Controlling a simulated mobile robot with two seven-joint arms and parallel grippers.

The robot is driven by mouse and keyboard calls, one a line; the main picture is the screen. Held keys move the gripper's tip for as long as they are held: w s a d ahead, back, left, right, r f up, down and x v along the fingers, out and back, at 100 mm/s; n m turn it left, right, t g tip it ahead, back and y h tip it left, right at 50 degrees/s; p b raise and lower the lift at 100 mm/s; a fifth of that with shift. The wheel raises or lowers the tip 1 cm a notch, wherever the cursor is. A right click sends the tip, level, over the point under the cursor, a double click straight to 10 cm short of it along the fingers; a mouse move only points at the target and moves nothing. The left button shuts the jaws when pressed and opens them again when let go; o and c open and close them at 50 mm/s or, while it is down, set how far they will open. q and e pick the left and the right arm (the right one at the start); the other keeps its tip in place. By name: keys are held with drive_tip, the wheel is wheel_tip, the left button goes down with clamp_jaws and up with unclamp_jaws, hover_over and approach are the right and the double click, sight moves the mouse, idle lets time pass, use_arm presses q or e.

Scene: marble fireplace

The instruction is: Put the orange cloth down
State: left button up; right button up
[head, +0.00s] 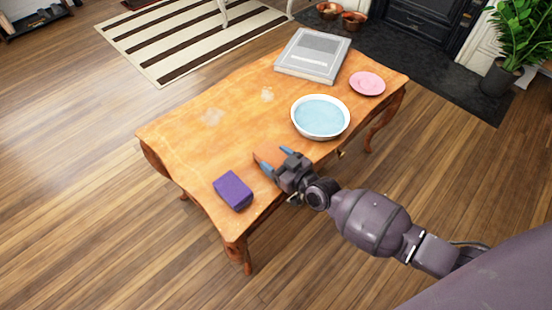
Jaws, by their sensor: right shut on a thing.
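My right gripper (277,162) comes in from the right and is over the near edge of the wooden table. It is shut on the orange cloth (268,154), a small flat orange-brown piece partly hidden by the fingers. The cloth is at or just above the tabletop; I cannot tell whether it touches. The wooden table (205,148) is under it, and its colour is close to the cloth's. My left gripper is not in view.
A purple block (233,190) lies left of the gripper. A white bowl of blue water (320,115) stands behind it. A pink plate (367,83) and a grey book (313,55) are farther back.

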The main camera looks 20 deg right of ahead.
drive_tip(key=o, duration=0.9)
drive_tip(key=shift+o, duration=0.2)
drive_tip(key=shift+f, duration=0.15)
